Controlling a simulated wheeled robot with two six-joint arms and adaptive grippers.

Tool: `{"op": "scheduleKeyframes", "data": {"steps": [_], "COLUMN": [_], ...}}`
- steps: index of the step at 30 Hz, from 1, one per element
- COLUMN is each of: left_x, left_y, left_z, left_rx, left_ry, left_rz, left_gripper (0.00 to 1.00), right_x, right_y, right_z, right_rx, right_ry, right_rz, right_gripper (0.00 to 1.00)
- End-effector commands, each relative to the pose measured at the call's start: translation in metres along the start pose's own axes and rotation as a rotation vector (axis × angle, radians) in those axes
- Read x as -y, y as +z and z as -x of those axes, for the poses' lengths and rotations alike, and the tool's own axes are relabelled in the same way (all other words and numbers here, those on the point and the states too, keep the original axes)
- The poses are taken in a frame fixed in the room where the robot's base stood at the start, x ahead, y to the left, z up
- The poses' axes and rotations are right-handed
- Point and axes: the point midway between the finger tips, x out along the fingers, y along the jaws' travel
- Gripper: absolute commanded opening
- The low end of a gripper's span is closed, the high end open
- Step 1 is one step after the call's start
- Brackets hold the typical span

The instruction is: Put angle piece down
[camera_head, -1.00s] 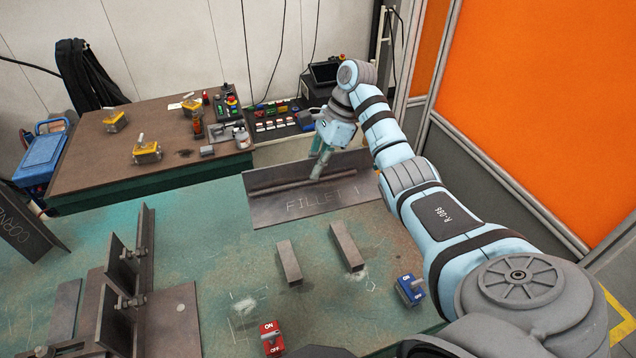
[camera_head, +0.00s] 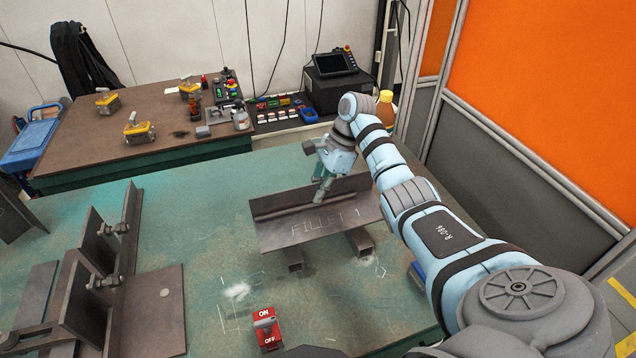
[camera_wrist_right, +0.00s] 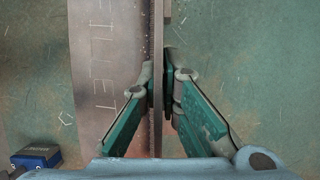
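The angle piece (camera_head: 290,234), a dark steel L-section marked "FILLET 1", lies flange down over two short square bars, the left bar (camera_head: 295,267) and the right bar (camera_head: 361,246). Only the bars' near ends show beneath its front edge. I cannot tell whether it rests on them or hovers just above. My right gripper (camera_head: 322,190) is at its upright plate. In the right wrist view the fingers (camera_wrist_right: 160,92) pinch that plate (camera_wrist_right: 158,60) from both sides, beside the lettered flange (camera_wrist_right: 103,70). My left gripper is out of view.
A red ON/OFF magnet switch (camera_head: 266,330) stands on the green table (camera_head: 200,215) in front. A blue one (camera_wrist_right: 37,157) is partly hidden by my arm in the head view. A clamped steel fixture (camera_head: 110,245) stands left. An orange-and-grey screen (camera_head: 545,110) borders the right.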

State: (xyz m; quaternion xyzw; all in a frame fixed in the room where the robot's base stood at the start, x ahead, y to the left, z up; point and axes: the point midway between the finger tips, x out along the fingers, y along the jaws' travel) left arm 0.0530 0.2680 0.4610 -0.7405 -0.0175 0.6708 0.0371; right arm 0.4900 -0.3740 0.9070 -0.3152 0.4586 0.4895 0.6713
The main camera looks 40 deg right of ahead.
Motion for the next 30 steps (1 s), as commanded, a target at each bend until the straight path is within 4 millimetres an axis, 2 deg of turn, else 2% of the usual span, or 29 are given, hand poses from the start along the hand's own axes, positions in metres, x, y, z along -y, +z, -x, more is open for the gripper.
{"op": "scheduleKeyframes", "data": {"steps": [3,6,30], "left_x": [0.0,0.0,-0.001], "left_y": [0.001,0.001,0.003], "left_z": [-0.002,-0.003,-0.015], "left_rx": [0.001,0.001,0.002], "left_ry": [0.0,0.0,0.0], "left_rz": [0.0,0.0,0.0], "left_gripper": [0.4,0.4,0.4], "right_x": [0.001,0.002,0.002], "right_y": [-0.005,-0.008,-0.013], "right_z": [-0.015,-0.022,-0.033], "right_rx": [0.004,0.004,0.003], "right_ry": [-0.002,-0.003,-0.004], "right_rz": [0.001,0.002,0.002], "right_gripper": [0.0,0.0,0.0]}}
